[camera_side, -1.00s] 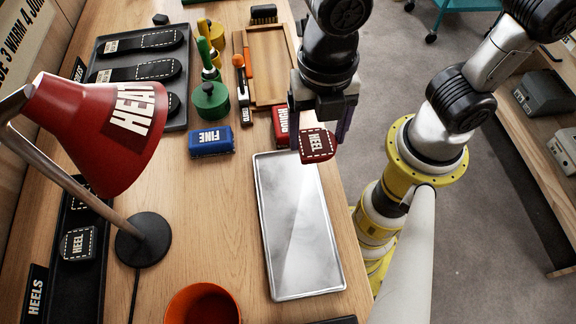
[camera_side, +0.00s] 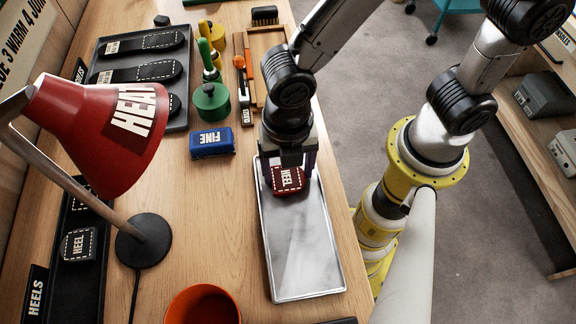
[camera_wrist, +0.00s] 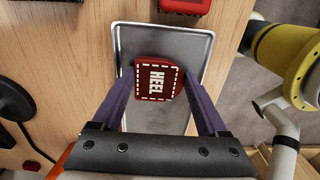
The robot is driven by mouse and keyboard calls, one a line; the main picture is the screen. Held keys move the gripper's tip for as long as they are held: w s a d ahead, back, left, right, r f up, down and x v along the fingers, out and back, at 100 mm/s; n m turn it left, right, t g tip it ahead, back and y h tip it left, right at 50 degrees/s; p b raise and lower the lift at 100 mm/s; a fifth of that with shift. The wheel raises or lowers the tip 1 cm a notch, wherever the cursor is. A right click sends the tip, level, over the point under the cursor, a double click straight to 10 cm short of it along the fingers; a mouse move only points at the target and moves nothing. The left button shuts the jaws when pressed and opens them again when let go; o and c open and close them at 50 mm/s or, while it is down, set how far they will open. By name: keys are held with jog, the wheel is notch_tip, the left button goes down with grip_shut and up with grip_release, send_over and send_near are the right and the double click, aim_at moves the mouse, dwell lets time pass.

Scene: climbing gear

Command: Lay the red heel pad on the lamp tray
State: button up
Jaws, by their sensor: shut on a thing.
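The red heel pad (camera_side: 287,179), dark red with white stitching and the word HEEL, is held between the fingers of my gripper (camera_side: 290,170). In the wrist view the pad (camera_wrist: 157,80) sits between my two purple fingers. The pad is over the far end of a silver metal tray (camera_side: 303,245), which also shows in the wrist view (camera_wrist: 190,42). I cannot tell whether the pad touches the tray. The rest of the tray is bare.
A red heat lamp (camera_side: 100,125) stands left of the tray on a black base (camera_side: 143,240). A blue FINE block (camera_side: 211,142) lies beyond the tray to the left. An orange bowl (camera_side: 202,305) stands at the near edge. Black heel pads (camera_side: 78,244) lie in a dark tray at left.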

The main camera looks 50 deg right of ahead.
aim_at(288, 174)
jog(key=shift+f, duration=0.15)
jog(key=o, duration=1.3)
jog(key=shift+c, duration=0.2)
notch_tip(288, 174, up, 12)
jog(key=s+d+r+m+t, duration=0.1)
jog(key=d+r+m+t, duration=0.1)
jog(key=d+m, duration=0.9)
jog(key=s+d+r+m+t, duration=0.1)
jog(key=d+r+m+t, duration=0.2)
jog(key=d+m, duration=0.9)
jog(key=shift+s+d+r+m+t, duration=0.15)
jog(key=shift+s+m+t, duration=0.2)
jog(key=shift+m, duration=1.65)
